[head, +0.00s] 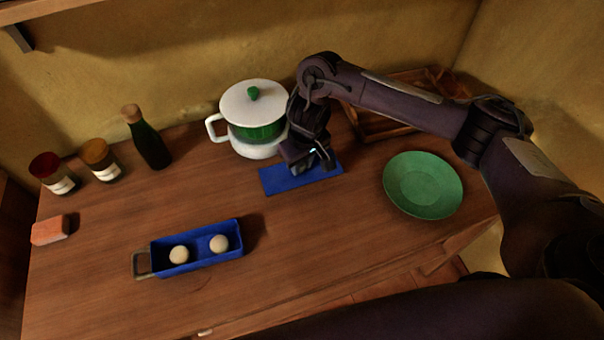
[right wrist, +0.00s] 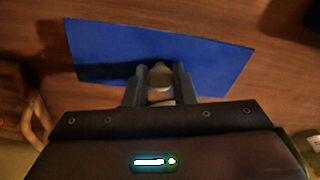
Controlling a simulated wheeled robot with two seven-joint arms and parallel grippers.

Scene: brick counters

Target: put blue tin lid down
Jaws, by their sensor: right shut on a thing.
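The blue tin lid (head: 283,180) is a flat blue rectangle at the middle of the wooden counter, in front of the white pot. It also fills the upper part of the right wrist view (right wrist: 110,48). My right gripper (head: 318,163) is over the lid, shut on its pale knob (right wrist: 160,77). I cannot tell whether the lid touches the counter. The blue tin (head: 205,262) stands uncovered at the front left, with two pale round balls (head: 219,243) in it and a handle at its left end. My left gripper is not in view.
The white and green lidded pot (head: 256,130) stands close behind the lid. A green plate (head: 423,184) lies to the right, and a wooden tray (head: 372,127) is behind my right arm. A dark bottle (head: 148,142), two jars and an orange block (head: 50,230) are left. Counter between tin and plate is clear.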

